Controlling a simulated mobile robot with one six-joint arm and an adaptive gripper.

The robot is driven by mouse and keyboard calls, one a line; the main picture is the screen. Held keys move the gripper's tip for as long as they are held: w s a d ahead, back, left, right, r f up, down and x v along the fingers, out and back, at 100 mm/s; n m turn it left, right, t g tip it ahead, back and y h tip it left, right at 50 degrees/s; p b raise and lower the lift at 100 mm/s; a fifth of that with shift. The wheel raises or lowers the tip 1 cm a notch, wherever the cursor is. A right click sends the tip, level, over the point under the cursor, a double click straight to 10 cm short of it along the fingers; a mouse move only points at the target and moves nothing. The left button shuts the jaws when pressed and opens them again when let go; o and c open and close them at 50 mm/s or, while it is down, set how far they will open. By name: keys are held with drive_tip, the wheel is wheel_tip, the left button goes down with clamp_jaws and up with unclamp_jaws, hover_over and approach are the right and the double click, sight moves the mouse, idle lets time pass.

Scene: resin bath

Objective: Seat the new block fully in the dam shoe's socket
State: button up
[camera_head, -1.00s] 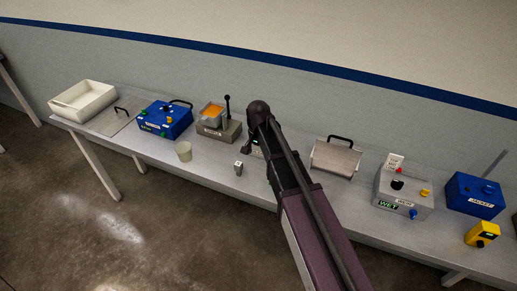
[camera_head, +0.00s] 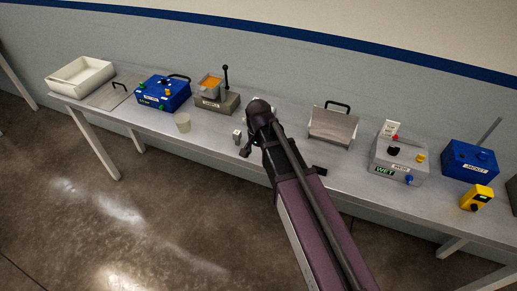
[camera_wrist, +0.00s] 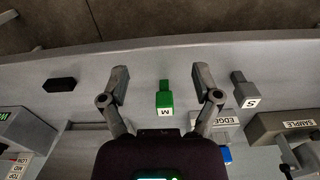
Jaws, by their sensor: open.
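In the wrist view my gripper (camera_wrist: 164,85) is open, its two fingers wide apart. A small green block marked M (camera_wrist: 165,98) lies between and below the fingers, with clear gaps on both sides. A grey block marked S (camera_wrist: 246,93) stands outside the right finger; it also shows in the head view (camera_head: 237,136). A black block (camera_wrist: 59,84) lies left of the fingers and shows in the head view (camera_head: 319,170). No label names the dam shoe or the new block, so I cannot tell which they are. My arm hides the green block in the head view.
A grey box marked EDGE (camera_wrist: 228,119) and one marked SAMPLE (camera_wrist: 283,124) stand close to my gripper. The bench's front edge is close.

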drive_tip(key=shift+s+d+f, duration=0.1)
drive_tip(key=shift+s+f, duration=0.05)
drive_tip(key=shift+s, duration=0.35)
drive_tip(key=shift+s+f, duration=0.15)
drive_tip(key=shift+s, duration=0.35)
idle(0.3)
drive_tip(key=s+d+n, duration=0.2)
drive_tip(key=s+d, duration=0.1)
drive_tip(key=d, duration=0.7)
drive_tip(key=s+d+n, duration=0.2)
drive_tip(key=s+d, duration=0.2)
drive_tip(key=d, duration=0.6)
drive_tip(key=shift+s+d, duration=0.15)
drive_tip(key=shift+s, duration=0.05)
